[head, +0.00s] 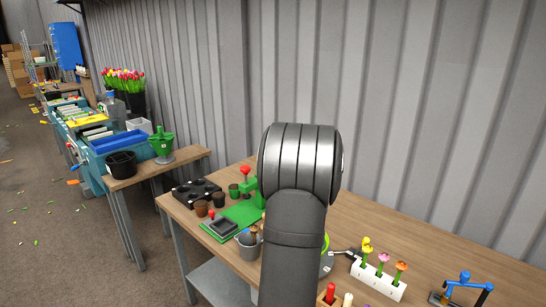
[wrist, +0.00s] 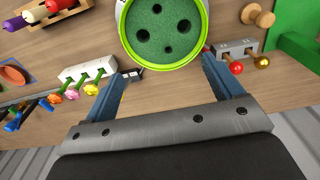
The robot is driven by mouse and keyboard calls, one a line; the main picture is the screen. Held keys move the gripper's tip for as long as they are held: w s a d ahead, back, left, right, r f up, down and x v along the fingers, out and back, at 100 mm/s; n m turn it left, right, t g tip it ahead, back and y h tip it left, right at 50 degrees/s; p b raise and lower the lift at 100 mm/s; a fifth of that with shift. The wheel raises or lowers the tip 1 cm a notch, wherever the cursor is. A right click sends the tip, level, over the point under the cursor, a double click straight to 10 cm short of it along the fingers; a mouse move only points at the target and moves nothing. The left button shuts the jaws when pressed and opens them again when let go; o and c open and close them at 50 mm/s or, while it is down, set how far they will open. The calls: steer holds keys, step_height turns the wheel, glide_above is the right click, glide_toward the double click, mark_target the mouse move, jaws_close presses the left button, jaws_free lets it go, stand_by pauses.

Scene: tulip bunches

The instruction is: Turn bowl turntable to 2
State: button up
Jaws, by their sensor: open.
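The bowl (wrist: 203,40) has a bright green rim and holds dark green foam with several round holes. In the head view only a bit of its green rim (head: 326,242) shows beside my arm, above a grey edge, likely the turntable (head: 327,262). My gripper (wrist: 165,66) is open and empty, its two blue fingers pointing at the near side of the bowl, one tip by each side of the rim. I cannot tell whether they touch. A small black piece (wrist: 132,72) lies by the left fingertip. I cannot read any number. In the head view my arm hides the gripper.
A white block with colored flowers (head: 378,279) stands right of the bowl; it also shows in the wrist view (wrist: 90,70). A grey block with red and gold knobs (wrist: 236,50) is close to the right finger. A green mat (head: 243,212) and pots lie left of my arm.

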steer(key=shift+w+f+n, duration=0.1)
steer(key=shift+w+n, duration=0.15)
steer(key=shift+n, duration=0.15)
steer(key=c, duration=0.3)
steer(key=w+n+t, duration=0.1)
steer(key=w+n, duration=0.1)
steer(key=n, duration=0.1)
steer(key=w+n+t, duration=0.2)
steer(key=w+n, duration=0.1)
steer(key=n, duration=0.1)
steer(key=shift+a+t, duration=0.2)
steer(key=shift+t, duration=0.1)
steer(key=c, duration=0.5)
steer(key=shift+n+t, duration=0.3)
steer(key=shift+n, duration=0.3)
steer(key=x, duration=1.7)
steer(key=shift+w+a+f, duration=0.15)
steer(key=shift+w+f, duration=0.05)
steer(key=shift+w, duration=0.25)
jaws_close()
